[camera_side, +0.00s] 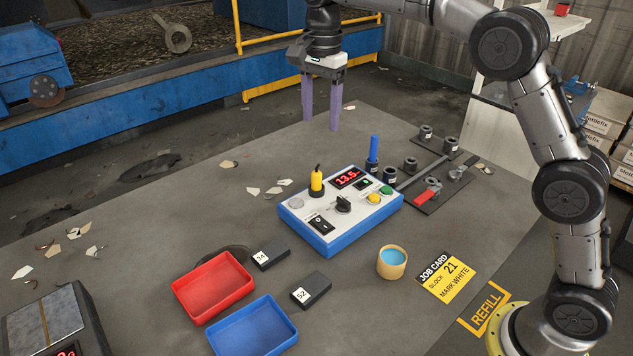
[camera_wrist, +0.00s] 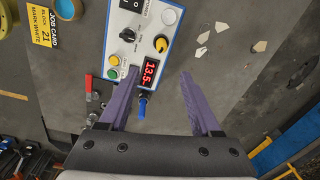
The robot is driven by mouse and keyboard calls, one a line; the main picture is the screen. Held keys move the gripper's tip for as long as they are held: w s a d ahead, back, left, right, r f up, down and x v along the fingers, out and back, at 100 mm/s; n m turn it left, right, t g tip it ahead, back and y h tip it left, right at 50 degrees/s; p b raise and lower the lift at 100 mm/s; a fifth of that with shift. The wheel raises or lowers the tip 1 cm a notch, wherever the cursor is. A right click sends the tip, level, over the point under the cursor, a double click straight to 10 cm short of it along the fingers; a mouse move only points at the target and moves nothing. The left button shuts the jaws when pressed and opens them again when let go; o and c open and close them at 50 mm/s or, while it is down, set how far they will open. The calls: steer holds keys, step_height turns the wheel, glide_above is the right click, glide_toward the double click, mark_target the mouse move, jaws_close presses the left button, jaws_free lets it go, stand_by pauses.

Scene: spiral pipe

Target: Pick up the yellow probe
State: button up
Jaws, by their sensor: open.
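The yellow probe (camera_side: 316,182) stands upright at the back left of the blue-and-white control box (camera_side: 330,238), beside the red display reading 13.5. In the wrist view the probe (camera_wrist: 161,44) shows from above as a small orange-yellow spot on the box (camera_wrist: 125,38). My gripper (camera_side: 321,123) is open and empty, its purple fingers pointing down, above the far part of the table and apart from the probe. In the wrist view the fingertips (camera_wrist: 159,74) are spread, with the display near the left finger and the probe just beyond the gap.
A blue probe (camera_side: 374,150) stands upright behind the box, near a dark plate (camera_side: 432,190) with a red-handled valve (camera_side: 428,193) and fittings. Red (camera_side: 213,287) and blue (camera_side: 254,328) trays, dark blocks and a cup (camera_side: 392,262) lie in front. White shards are scattered at left.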

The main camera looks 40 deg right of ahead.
glide_above(317, 172)
steer(key=f, duration=0.9)
steer(key=shift+s+f, duration=0.1)
steer(key=shift+s, duration=0.15)
steer(key=shift+w+f, duration=0.15)
steer(key=shift+f, duration=1.35)
steer(key=shift+w+f, duration=0.1)
steer(key=shift+f, duration=1.35)
steer(key=shift+a, duration=0.1)
jaws_close()
